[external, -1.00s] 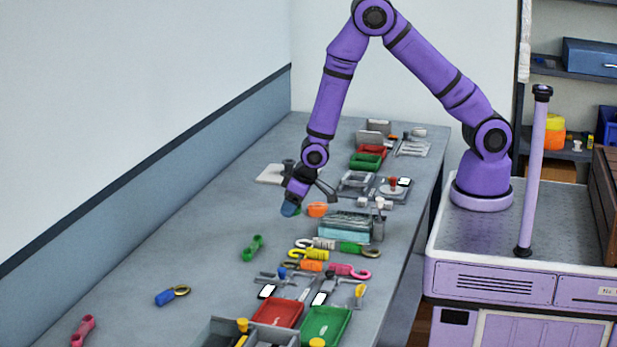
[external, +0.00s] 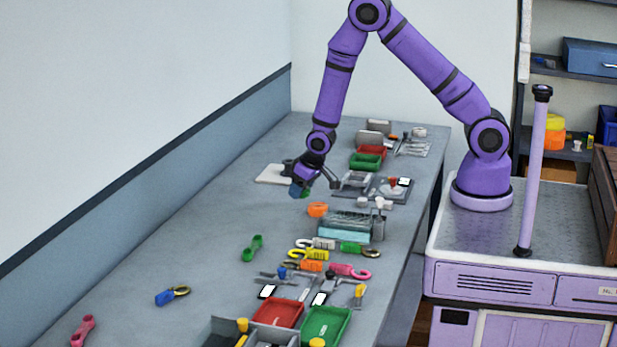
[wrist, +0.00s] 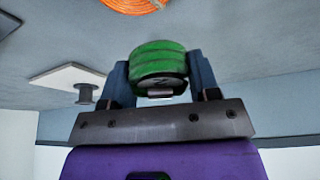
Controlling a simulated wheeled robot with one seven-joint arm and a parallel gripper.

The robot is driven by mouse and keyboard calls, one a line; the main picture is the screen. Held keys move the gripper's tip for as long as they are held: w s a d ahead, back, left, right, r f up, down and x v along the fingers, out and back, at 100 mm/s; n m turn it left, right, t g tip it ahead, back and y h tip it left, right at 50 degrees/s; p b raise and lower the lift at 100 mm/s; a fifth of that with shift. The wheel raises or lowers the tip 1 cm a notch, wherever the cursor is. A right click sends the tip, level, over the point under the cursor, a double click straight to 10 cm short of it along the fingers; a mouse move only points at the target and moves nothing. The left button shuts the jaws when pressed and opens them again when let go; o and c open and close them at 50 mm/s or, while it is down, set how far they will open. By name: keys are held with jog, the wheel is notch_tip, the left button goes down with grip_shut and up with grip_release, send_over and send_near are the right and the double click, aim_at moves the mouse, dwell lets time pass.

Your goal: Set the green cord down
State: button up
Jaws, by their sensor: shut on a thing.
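The green cord (wrist: 158,58) is a small coiled bundle between the two blue fingers of my gripper (wrist: 160,80) in the wrist view. My gripper is shut on it. In the external view my gripper (external: 300,191) is over the bench, near the white plate and beyond the orange coil. A bit of green (external: 306,194) shows at its fingers there. I cannot tell the exact height of the cord above the bench.
A white plate with a dark post (wrist: 68,75) is close by; the plate also shows in the external view (external: 271,175). An orange coil (external: 317,210) lies nearer. Trays and tools crowd the bench's right side; the bench (external: 215,215) is mostly clear at left.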

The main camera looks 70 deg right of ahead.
send_over(278, 206)
jog(key=s, duration=0.1)
jog(key=shift+s+a+f, duration=0.1)
jog(key=shift+s+f, duration=0.1)
jog(key=shift+f, duration=1.9)
jog(key=shift+f, duration=0.15)
jog(key=o, duration=0.9)
jog(key=v, duration=1.2)
jog(key=shift+r, duration=0.25)
